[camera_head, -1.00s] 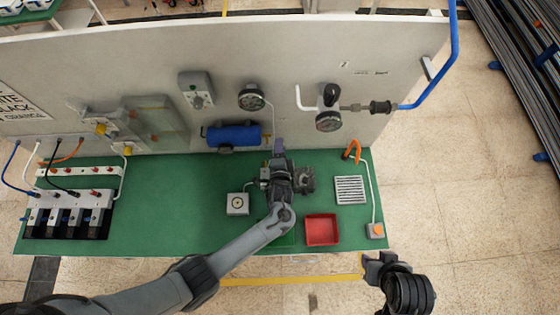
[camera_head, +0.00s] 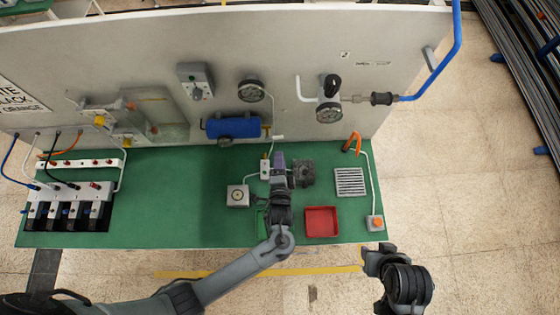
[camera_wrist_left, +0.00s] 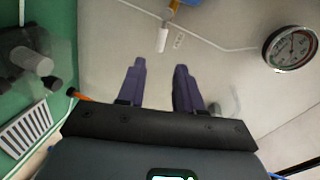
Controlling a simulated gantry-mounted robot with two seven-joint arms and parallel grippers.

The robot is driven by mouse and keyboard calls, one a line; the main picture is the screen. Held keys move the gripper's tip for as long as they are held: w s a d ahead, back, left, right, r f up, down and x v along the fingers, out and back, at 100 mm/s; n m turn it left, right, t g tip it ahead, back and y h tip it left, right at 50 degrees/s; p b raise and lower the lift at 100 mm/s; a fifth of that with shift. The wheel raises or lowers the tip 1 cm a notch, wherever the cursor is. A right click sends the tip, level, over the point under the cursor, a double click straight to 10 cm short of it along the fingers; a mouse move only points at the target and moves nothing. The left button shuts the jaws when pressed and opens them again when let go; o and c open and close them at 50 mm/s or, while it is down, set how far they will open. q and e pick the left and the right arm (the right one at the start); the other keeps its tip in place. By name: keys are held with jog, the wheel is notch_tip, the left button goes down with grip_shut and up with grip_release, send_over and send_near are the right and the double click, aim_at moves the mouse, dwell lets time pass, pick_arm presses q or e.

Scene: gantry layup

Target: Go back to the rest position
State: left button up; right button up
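My left gripper (camera_head: 279,160) is over the green bench, in front of the upright grey panel. In the left wrist view its two purple fingers (camera_wrist_left: 159,68) stand apart with nothing between them, so it is open and empty. Beside it on the bench is a dark grey fitting (camera_head: 303,173), partly covered by the gripper in the head view. My right gripper (camera_head: 376,257) is low on the right, off the bench's front edge, and its fingers do not show clearly.
The green bench (camera_head: 160,195) holds a red tray (camera_head: 322,222), a white grate (camera_head: 350,182), a grey box (camera_head: 238,196) and an orange-button box (camera_head: 375,223). A blue cylinder (camera_head: 233,128) and gauges (camera_head: 329,112) are on the panel. The bench's left-centre is clear.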

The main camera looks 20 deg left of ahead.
pick_arm(q)
jog(key=s+a+f+n+g, duration=0.2)
jog(key=s+a+f+g, duration=0.15)
jog(key=s+a, duration=0.55)
jog(key=s+a+r+n+g+h, duration=0.3)
jog(key=s+r+n+g, duration=0.4)
jog(key=s+r, duration=0.5)
jog(key=shift+a+r+n+g+h, duration=0.2)
jog(key=shift+r+n+g+h, duration=0.15)
jog(key=shift+r+n+h, duration=0.45)
